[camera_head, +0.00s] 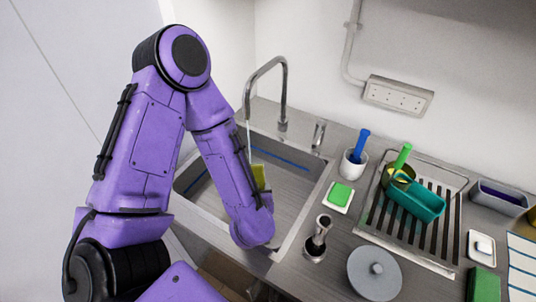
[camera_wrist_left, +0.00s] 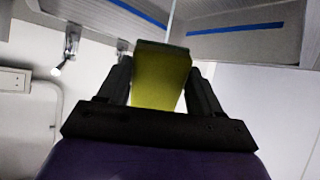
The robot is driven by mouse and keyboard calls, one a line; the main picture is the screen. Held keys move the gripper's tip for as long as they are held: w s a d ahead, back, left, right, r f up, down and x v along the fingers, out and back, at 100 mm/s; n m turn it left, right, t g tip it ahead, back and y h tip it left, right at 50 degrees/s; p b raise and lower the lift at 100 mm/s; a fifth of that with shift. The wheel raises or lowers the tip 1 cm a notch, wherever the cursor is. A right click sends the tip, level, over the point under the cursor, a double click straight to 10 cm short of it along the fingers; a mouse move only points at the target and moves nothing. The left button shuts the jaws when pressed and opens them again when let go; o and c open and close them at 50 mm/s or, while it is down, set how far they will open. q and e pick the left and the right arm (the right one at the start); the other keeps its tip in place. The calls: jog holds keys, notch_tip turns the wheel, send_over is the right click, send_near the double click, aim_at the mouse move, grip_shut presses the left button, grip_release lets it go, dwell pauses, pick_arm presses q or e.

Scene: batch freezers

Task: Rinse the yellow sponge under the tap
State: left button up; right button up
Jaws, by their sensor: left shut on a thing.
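The yellow sponge (camera_head: 259,176) is over the sink basin (camera_head: 292,186), partly hidden behind my left arm. In the left wrist view the sponge (camera_wrist_left: 160,78) stands up between the two black fingers of my left gripper (camera_wrist_left: 159,84), which is shut on it. The chrome tap (camera_head: 283,92) arches over the basin, and a thin stream of water falls from its spout. In the left wrist view the stream (camera_wrist_left: 171,18) comes down to the sponge's far edge. My right gripper is not in view.
Right of the sink stand a green sponge on a white dish (camera_head: 340,195), a white cup with a blue-handled tool (camera_head: 353,162), a draining rack (camera_head: 444,266) with a teal scoop (camera_head: 416,201), and a round grey lid (camera_head: 374,274). A tap lever (camera_head: 318,134) rises behind the basin.

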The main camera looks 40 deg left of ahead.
aim_at(257, 180)
pick_arm(q)
jog(key=shift+w, duration=0.4)
jog(key=shift+w+f, duration=0.15)
jog(key=shift+w+a+f+b, duration=0.1)
jog(key=shift+a+b, duration=0.05)
jog(key=shift+b, duration=0.4)
jog(key=w+a+b, duration=0.1)
jog(key=b, duration=0.1)
jog(key=w+a+f+b, duration=0.1)
jog(key=b, duration=0.1)
jog(key=shift+w+a+b, duration=0.2)
jog(key=shift+w+b, duration=0.2)
jog(key=w+a+f, duration=0.1)
jog(key=w+a, duration=0.5)
jog(key=w, duration=0.1)
jog(key=shift+w+b, duration=0.2)
jog(key=shift+b, duration=0.15)
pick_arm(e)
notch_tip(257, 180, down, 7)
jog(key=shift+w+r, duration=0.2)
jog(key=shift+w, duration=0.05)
pick_arm(q)
jog(key=shift+d, duration=0.15)
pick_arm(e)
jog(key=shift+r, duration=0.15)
pick_arm(q)
jog(key=shift+w+d+f, duration=0.1)
jog(key=shift+w+d, duration=0.1)
jog(key=shift+w, duration=0.05)
